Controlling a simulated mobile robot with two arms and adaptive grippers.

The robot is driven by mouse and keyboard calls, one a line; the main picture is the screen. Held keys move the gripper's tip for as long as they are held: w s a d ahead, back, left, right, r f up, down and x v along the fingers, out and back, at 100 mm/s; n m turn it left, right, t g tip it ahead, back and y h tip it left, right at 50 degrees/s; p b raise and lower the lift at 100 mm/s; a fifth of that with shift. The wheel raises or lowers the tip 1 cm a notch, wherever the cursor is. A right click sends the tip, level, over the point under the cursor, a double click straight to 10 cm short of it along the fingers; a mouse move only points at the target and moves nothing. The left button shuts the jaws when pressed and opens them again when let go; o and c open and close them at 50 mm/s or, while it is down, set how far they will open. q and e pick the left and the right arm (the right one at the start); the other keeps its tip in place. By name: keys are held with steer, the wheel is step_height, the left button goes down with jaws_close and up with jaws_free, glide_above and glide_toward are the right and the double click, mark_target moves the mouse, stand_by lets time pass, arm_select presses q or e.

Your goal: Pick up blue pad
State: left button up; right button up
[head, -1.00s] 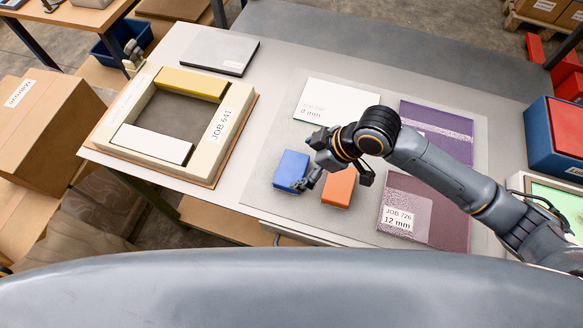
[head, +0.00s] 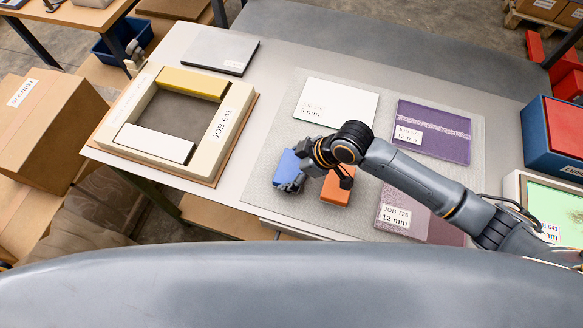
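The blue pad (head: 287,166) is a small block lying on the grey mat in the head view, left of an orange block (head: 337,190). My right gripper (head: 291,184) is at the pad's near right side, with its dark fingers over the pad's lower part. The fingers hide that part, and I cannot tell whether they touch or grip it. The pad appears to rest on the mat. My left gripper is not in view.
The orange block is close beside the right gripper and partly under its wrist. White (head: 336,102) and purple (head: 432,131) plates lie behind; another purplish plate (head: 398,212) lies to the right. A cream frame (head: 223,123) stands left. Bare table (head: 240,175) separates it from the mat.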

mark_target(284, 165)
steer(key=shift+r, duration=0.1)
steer(key=shift+r, duration=0.25)
step_height(284, 165, up, 3)
steer(key=shift+f+b, duration=0.15)
steer(key=shift+b, duration=0.55)
steer(key=s+d+r+p, duration=0.1)
steer(key=s+d+r, duration=0.5)
steer(key=s+r, duration=0.3)
steer(key=shift+s+d+r, duration=0.3)
steer(key=shift+s+d, duration=0.1)
steer(key=shift+s, duration=1.2)
